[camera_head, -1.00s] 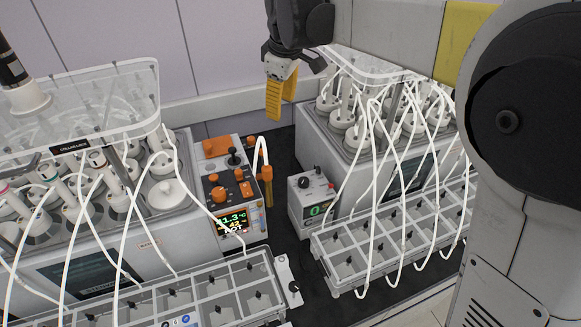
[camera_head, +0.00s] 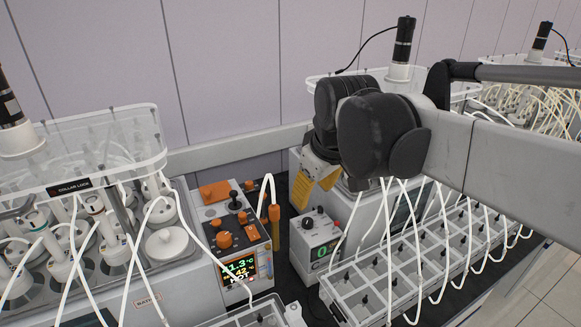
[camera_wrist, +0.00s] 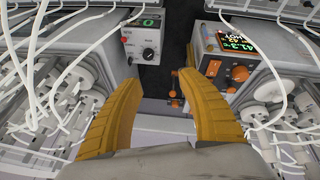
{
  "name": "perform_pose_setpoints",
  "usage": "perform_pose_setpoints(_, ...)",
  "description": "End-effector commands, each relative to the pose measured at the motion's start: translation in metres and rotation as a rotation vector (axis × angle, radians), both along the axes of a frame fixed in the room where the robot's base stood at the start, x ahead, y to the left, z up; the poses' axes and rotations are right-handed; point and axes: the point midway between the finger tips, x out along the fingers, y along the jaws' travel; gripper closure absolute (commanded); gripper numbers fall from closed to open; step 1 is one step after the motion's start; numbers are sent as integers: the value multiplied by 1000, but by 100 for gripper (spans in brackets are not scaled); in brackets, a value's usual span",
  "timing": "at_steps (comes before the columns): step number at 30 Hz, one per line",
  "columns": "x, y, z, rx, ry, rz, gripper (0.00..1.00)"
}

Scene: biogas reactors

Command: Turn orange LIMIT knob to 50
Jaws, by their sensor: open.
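The control panel (camera_head: 215,222) on the left reactor unit has several orange knobs, among them a round one (camera_head: 225,239) and one to its right (camera_head: 252,232). I cannot read which is LIMIT or where any points. In the wrist view, an orange knob (camera_wrist: 239,73) sits beside the lit display at the upper right. My gripper (camera_head: 305,190) has yellow fingers and is to the right of the panel, near the right unit, partly hidden by my arm. In the wrist view, my gripper (camera_wrist: 158,80) is open and empty, its fingers far apart.
A small grey box (camera_head: 317,235) with a black knob and green display stands right of the panel, across a dark gap. White tubes (camera_head: 205,240) loop over both units. Clear covers (camera_head: 100,140) and grey trays (camera_head: 385,280) crowd the sides.

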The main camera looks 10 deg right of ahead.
Motion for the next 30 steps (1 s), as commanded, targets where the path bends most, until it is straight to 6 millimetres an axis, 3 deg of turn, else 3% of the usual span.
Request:
perform_pose_setpoints(8,1,0,1,-1,1,2,54)
perform_pose_setpoints(11,11,4,8,-13,9,32,54)
perform_pose_setpoints(14,36,14,23,-48,34,116,54)
perform_pose_setpoints(18,91,37,44,-122,91,315,54)
perform_pose_setpoints(21,129,57,48,-174,136,476,54)
perform_pose_setpoints(26,183,89,37,-240,205,734,54)
perform_pose_setpoints(30,218,116,15,-281,258,952,54)
